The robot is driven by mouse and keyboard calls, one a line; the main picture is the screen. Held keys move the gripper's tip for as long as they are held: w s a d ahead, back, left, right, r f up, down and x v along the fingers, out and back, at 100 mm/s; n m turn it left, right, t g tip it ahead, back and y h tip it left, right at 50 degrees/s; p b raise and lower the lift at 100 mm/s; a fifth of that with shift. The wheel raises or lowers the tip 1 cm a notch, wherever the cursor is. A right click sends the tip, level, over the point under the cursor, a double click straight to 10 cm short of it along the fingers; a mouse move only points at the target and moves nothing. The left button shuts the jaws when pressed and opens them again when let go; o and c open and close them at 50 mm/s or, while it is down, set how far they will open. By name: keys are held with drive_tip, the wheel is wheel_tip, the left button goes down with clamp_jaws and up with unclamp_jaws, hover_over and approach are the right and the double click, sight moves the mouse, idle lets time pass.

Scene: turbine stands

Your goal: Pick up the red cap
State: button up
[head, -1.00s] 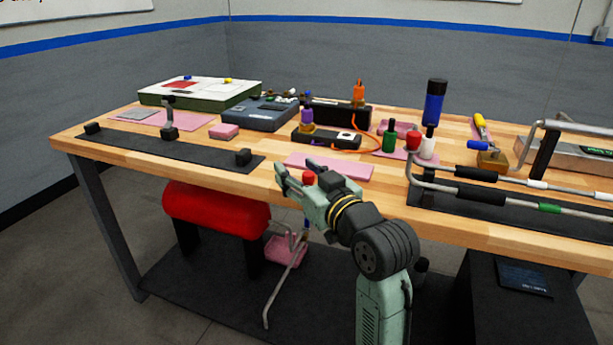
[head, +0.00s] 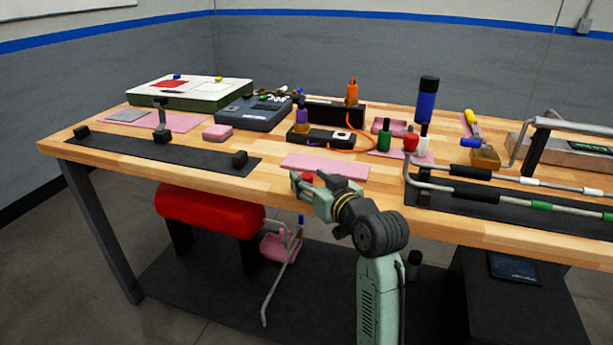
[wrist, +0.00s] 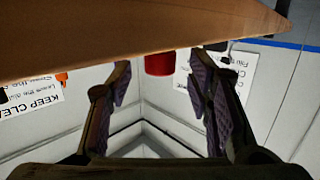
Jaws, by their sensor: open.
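A small red cap (head: 308,177) is at the table's front edge, beside my gripper's fingers in the head view, partly hidden by them. In the wrist view the red cap (wrist: 159,64) shows between the two fingers, against the table's edge, with nothing clamped on it. My gripper (head: 306,183) is open and points toward the table from the front. In the wrist view its two dark fingers (wrist: 159,82) stand well apart, with gaps on both sides of the cap.
A pink mat (head: 327,166) lies just behind my gripper. The wooden table (head: 235,187) fronts the workspace. A black bar (head: 165,151) lies left and a black rail with tubes (head: 473,209) lies right.

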drive_tip(key=shift+x, duration=1.15)
drive_tip(key=shift+c, duration=0.5)
drive_tip(key=c, duration=0.8)
